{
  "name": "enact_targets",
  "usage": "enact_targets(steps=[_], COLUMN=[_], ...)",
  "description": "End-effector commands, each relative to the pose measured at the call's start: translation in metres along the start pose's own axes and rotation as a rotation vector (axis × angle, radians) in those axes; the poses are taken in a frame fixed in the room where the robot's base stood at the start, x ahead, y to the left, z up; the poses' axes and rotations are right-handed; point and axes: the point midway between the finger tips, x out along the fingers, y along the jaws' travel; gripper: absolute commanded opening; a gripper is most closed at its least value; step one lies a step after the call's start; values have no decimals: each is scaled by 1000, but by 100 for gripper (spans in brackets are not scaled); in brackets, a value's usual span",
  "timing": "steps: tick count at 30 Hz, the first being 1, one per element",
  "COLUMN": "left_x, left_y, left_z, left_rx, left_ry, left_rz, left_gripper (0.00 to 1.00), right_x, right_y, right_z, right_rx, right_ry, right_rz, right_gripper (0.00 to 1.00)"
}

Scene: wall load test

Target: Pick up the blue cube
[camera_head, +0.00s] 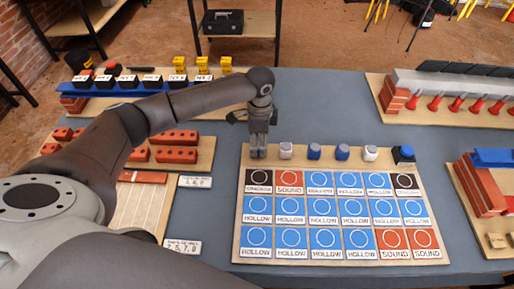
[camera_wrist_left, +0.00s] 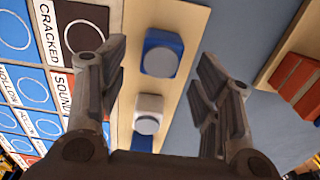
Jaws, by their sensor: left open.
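My left gripper (camera_head: 258,153) points down at the left end of a row of small cubes along the board's back edge. In the left wrist view its two fingers (camera_wrist_left: 162,62) are apart, with a blue cube (camera_wrist_left: 160,53) with a round grey top seen between the fingertips. The fingers seem to hide that cube in the head view. A white cube (camera_head: 286,151) stands beside it, also in the wrist view (camera_wrist_left: 147,113). Two more blue cubes (camera_head: 314,152) (camera_head: 342,153) follow to the right. My right gripper is not in view.
A board of cards (camera_head: 323,207) marked hollow, sound or cracked lies in front of the cubes. A second white cube (camera_head: 370,153) and a black-and-blue block (camera_head: 404,154) end the row. Boards with red bricks lie left (camera_head: 176,137) and right (camera_head: 480,190). Blue-grey table is clear behind the row.

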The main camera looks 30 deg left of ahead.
Motion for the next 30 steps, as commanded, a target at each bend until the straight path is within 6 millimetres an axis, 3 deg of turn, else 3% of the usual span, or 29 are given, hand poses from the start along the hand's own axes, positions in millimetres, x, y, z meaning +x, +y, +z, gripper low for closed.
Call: enact_targets(steps=[6, 15, 27, 30], left_x=[32, 38, 38, 38], left_y=[1, 0, 0, 0], left_z=[0, 0, 0, 0], left_rx=[-1, 0, 0, 0], left_ry=[-2, 0, 0, 0], left_rz=[3, 0, 0, 0], left_gripper=[59, 59, 9, 9], right_x=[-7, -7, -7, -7], right_y=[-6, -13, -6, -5], right_z=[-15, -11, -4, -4], right_rx=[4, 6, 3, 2], right_ry=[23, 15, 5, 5], right_rz=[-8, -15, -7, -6], right_gripper=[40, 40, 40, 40])
